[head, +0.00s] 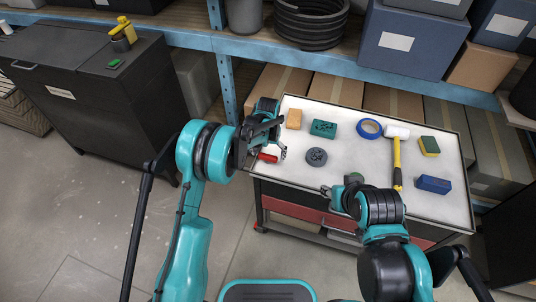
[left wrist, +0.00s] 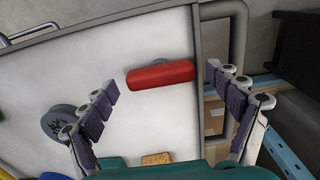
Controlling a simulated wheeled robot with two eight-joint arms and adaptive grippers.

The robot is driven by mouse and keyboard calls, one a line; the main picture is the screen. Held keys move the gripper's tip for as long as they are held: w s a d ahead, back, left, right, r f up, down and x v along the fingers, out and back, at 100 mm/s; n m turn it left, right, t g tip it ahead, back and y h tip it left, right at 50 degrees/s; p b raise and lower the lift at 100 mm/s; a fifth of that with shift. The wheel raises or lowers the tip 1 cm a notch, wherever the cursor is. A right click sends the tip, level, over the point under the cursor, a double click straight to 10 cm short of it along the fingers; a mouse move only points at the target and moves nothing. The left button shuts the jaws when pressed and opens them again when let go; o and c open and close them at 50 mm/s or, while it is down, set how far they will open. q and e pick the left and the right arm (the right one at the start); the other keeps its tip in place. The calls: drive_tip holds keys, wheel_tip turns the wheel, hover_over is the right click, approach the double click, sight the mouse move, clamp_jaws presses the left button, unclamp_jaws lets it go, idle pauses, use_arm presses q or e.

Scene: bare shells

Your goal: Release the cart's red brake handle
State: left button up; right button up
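The cart (head: 300,183) has a white top with a raised rim. Its red brake handle (head: 268,158) is a short rounded bar at the cart's left edge, below my left gripper (head: 272,135). In the left wrist view the red handle (left wrist: 160,75) lies crosswise between the two spread fingers of my left gripper (left wrist: 161,84). The fingers are open, with a gap at both ends of the bar. My right gripper (head: 345,190) is over the cart's front edge, and its finger opening is unclear.
On the cart top are a grey disc (head: 316,157), a teal block (head: 323,128), an orange sponge (head: 294,119), blue tape (head: 369,128), a mallet (head: 397,160) and a blue block (head: 434,185). A dark cabinet (head: 120,125) stands left. Shelving (head: 330,60) is behind.

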sight(268, 155)
use_arm(q)
wheel_tip(268, 155, up, 12)
idle(0.6)
idle(0.4)
